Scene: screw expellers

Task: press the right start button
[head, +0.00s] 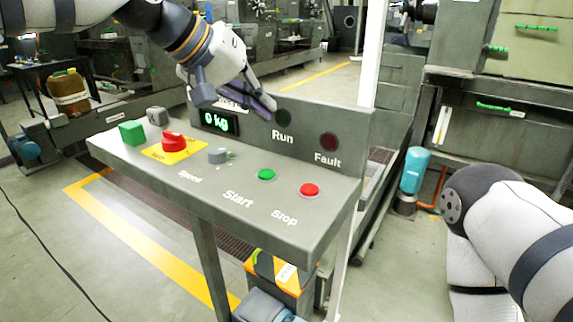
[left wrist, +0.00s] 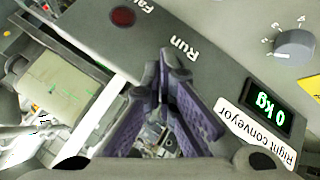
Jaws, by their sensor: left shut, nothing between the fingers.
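The green start button (head: 265,174) sits on the grey control panel (head: 330,196), above the word "Start". The red stop button (head: 309,190) is to its right. My left gripper (head: 268,106) is shut and empty, in front of the upright back plate near the "Run" lamp (head: 283,116), above and behind the start button. In the left wrist view, the closed purple-padded fingers (left wrist: 165,65) are beside the word "Run", and a "Right conveyor" label (left wrist: 252,135) shows. The start button is not visible in that view. My right arm shows at the right, its gripper out of view.
The panel also carries a red emergency knob (head: 174,142) on a yellow plate, a grey speed knob (head: 218,156), a green block (head: 132,133) and a "0 kg" display (head: 215,122). A white post (head: 372,55) rises behind the panel. A blue cylinder (head: 413,170) stands right.

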